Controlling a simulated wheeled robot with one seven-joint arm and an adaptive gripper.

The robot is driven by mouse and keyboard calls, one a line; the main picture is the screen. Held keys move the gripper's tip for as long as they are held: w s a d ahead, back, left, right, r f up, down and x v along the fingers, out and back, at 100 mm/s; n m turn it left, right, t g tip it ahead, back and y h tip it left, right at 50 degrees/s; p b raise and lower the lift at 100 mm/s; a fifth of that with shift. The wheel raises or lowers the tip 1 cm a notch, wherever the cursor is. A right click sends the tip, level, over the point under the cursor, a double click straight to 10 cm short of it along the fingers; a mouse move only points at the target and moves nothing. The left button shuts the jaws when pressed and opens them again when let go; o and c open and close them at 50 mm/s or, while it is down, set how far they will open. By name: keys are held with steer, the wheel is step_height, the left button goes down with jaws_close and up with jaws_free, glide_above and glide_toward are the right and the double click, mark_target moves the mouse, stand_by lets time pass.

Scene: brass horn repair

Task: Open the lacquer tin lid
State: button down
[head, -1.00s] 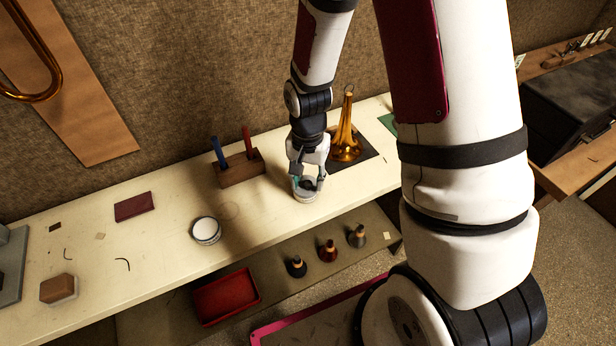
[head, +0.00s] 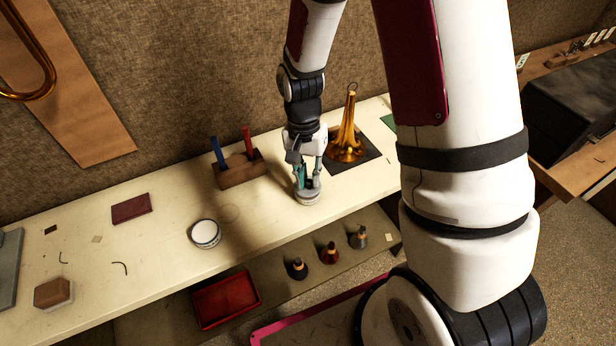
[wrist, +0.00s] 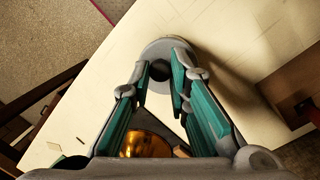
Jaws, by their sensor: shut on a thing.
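A low round pale tin (head: 307,199) stands on the workbench near its front edge, directly under my gripper (head: 308,186). In the wrist view its round grey top (wrist: 152,47) shows beyond the fingertips, with a dark knob (wrist: 159,70) in the middle. My gripper (wrist: 160,77) points down with its green-padded fingers shut on this knob. The fingers hide part of the top, and I cannot tell whether the lid has turned or lifted. A second round tin with a white top (head: 206,232) stands apart to the left. No label is legible on either.
A brass horn bell (head: 347,147) stands on a dark mat close behind my gripper, to the right. A wooden block (head: 240,174) with blue and red tools is to the left. A lower shelf holds several small bottles (head: 330,253) and a red tray (head: 226,300).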

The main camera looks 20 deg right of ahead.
steer(key=w+g+b, duration=0.1)
steer(key=g+b, duration=0.1)
steer(key=w+g+b, duration=0.1)
steer(key=g+b, duration=0.1)
steer(key=shift+w+a+r, duration=0.15)
steer(key=shift+w+r, duration=0.15)
steer(key=shift+w, duration=0.05)
steer(key=g+b, duration=0.1)
steer(key=w+g+b, duration=0.1)
steer(key=g+b, duration=0.1)
steer(key=shift+w+r, duration=0.2)
steer(key=shift+r, duration=0.1)
steer(key=shift+b, duration=0.3)
steer(key=c, duration=1.5)
jaws_free()
steer(key=shift+r, duration=0.15)
step_height(320, 180, up, 10)
steer(key=shift+f, duration=0.1)
